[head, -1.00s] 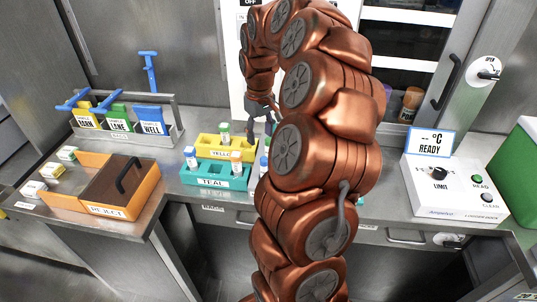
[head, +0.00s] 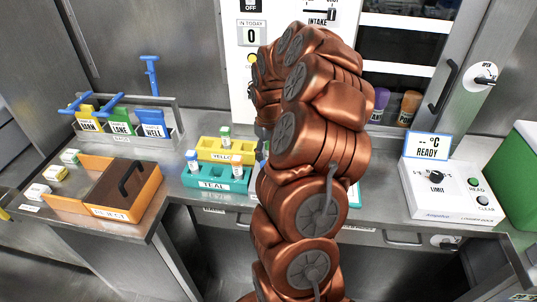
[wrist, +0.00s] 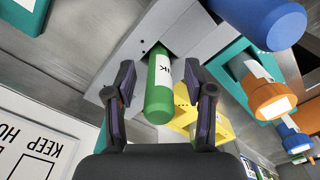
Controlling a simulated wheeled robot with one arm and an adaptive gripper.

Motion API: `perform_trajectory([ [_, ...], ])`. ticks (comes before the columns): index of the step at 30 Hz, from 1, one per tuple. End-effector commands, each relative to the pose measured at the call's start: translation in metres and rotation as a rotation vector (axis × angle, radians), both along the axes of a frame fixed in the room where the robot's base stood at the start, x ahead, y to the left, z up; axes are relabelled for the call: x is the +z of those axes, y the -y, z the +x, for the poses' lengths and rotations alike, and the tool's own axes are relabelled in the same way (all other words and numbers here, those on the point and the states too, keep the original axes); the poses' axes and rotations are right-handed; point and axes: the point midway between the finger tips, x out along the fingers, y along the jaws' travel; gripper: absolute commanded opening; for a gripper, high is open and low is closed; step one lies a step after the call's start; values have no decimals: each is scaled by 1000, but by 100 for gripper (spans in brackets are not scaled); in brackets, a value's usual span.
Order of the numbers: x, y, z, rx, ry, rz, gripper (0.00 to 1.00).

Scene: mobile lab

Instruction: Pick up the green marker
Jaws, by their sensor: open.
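In the wrist view the green marker (wrist: 158,92) stands in a slot of a pale grey holder (wrist: 128,55), with part of a white label showing. My gripper (wrist: 163,88) is open, one finger on each side of the marker, with a gap to both. How far the fingers reach past its end is hard to tell. In the head view my arm hides the gripper and the marker.
A blue cylinder (wrist: 262,22) is close on the right of the marker, and an orange-capped one (wrist: 272,97) sits beyond. A yellow rack (head: 226,149) and teal rack (head: 214,184) stand left of my arm. An orange REJECT box (head: 142,207) is further left.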

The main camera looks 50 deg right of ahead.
Motion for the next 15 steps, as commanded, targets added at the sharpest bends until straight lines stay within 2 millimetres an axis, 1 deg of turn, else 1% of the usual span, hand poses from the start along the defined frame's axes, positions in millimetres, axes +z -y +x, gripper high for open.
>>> perform_trajectory([
  [3, -9, 1, 0, -1, 0, -1, 54],
  [9, -10, 1, 0, -1, 3, -3, 54],
  [15, -9, 1, 0, -1, 2, -1, 33],
])
